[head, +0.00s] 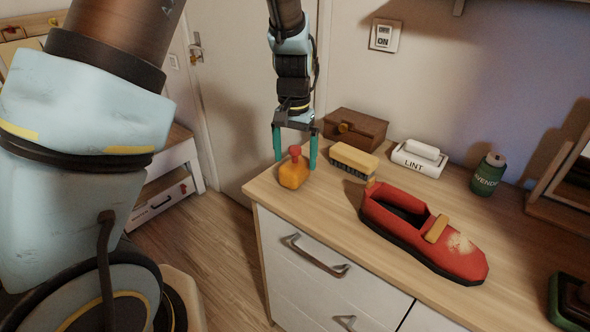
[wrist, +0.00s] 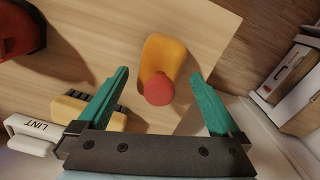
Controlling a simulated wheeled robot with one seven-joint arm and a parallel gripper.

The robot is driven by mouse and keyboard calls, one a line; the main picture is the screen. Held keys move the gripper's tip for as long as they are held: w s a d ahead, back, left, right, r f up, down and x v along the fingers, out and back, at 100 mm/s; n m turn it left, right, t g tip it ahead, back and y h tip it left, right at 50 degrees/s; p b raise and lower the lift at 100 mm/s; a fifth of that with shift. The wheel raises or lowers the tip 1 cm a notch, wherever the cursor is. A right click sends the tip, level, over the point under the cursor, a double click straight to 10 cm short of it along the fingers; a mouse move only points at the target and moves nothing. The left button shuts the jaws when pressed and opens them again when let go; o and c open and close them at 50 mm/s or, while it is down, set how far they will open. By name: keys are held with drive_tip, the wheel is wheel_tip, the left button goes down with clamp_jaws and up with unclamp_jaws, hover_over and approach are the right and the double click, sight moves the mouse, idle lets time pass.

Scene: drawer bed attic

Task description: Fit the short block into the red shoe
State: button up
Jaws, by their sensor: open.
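The short orange block (head: 294,175) with a red knob on top stands near the left end of the dresser top. My gripper (head: 295,164) is open above it, with the teal fingers on either side of the knob. In the wrist view the block (wrist: 163,55) shows between the open fingers, with a gap on both sides; I cannot tell whether they touch it in depth. The red shoe (head: 459,260) lies to the right on the dresser, its dark opening facing up and its toe toward the lower right. Part of the shoe (wrist: 20,30) shows in the wrist view's top left corner.
A white LINT box (head: 418,160), a green jar (head: 488,175) and a mirror stand (head: 565,185) line the back. Bare wood (head: 335,215) lies in front. The dresser's left edge is close to the block.

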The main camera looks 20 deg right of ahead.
drive_tip(key=c, duration=1.4)
